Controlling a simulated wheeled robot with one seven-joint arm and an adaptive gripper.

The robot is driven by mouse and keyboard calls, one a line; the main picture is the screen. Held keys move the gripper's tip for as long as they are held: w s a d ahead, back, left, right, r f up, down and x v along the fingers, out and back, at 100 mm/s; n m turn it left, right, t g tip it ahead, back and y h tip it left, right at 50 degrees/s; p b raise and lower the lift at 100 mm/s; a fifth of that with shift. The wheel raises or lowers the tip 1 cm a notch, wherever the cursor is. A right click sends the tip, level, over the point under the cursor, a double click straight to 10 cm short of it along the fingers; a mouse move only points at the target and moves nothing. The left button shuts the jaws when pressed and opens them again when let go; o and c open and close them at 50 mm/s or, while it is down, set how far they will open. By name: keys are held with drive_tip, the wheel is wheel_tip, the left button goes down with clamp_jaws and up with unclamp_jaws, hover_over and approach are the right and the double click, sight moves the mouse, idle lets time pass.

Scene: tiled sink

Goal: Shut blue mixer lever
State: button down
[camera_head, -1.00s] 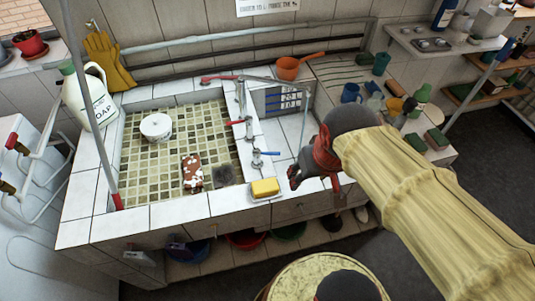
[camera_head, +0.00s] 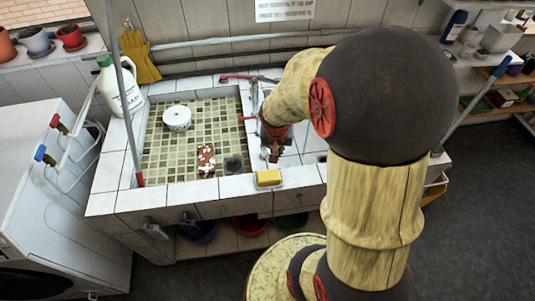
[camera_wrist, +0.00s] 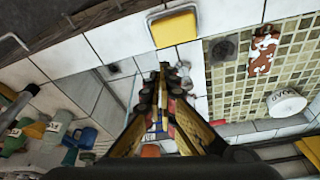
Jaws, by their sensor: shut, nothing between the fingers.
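The chrome tap (camera_head: 254,98) stands at the right edge of the tiled sink in the head view, with a red lever (camera_head: 247,118) beside it. My gripper (camera_head: 272,155) points down there, behind the yellow sponge.
The yellow sponge (camera_head: 269,178) lies on the counter's front edge. The sink (camera_head: 190,158) holds a white round container (camera_head: 177,118) and a brown-and-white object (camera_head: 206,160). A soap jug (camera_head: 120,90) stands at left. Bottles and cups (camera_wrist: 60,130) crowd the counter in the wrist view.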

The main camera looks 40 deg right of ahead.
drive_tip(key=shift+m, duration=0.3)
drive_tip(key=b+x, duration=0.3)
drive_tip(key=x, duration=0.7)
drive_tip(key=shift+w+d+f, duration=0.1)
drive_tip(key=shift+w+d, duration=0.1)
drive_tip(key=shift+w, duration=0.05)
drive_tip(key=shift+w+d+f, duration=0.15)
drive_tip(key=shift+w+d, duration=0.8)
drive_tip(key=shift+d, duration=0.15)
drive_tip(key=shift+w+d, duration=0.4)
drive_tip(key=shift+w+d+f, duration=0.1)
drive_tip(key=shift+w+d, duration=0.05)
drive_tip(key=shift+d, duration=0.4)
drive_tip(key=shift+w+d, duration=0.15)
drive_tip(key=shift+d, duration=0.4)
